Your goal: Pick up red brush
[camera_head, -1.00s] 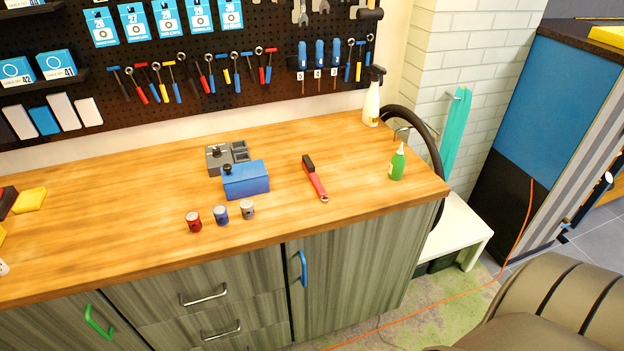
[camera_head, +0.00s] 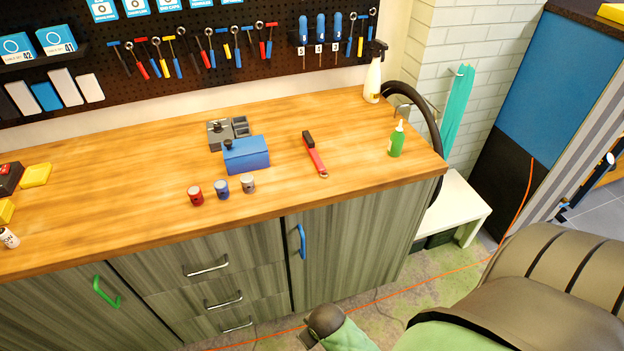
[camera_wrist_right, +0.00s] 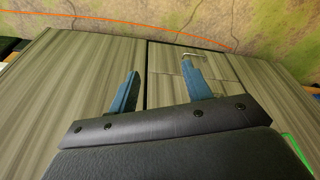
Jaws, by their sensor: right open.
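The red brush (camera_head: 314,155) lies on the wooden workbench, right of the blue box, with its black end toward the pegboard and its red end toward the front edge. Nothing touches it. My right gripper (camera_wrist_right: 160,84) shows in the right wrist view, its two blue fingers apart with nothing between them, in front of the grey cabinet doors. In the head view my right arm (camera_head: 338,328) comes in at the bottom, below the bench top and well short of the brush; its fingers are not clear there. My left gripper is out of view.
On the workbench (camera_head: 120,180) stand a blue box (camera_head: 246,156), a grey tray (camera_head: 218,136), several small cans including a red one (camera_head: 195,196), a green bottle (camera_head: 396,141) and a spray bottle (camera_head: 373,75). Bare wood surrounds the brush.

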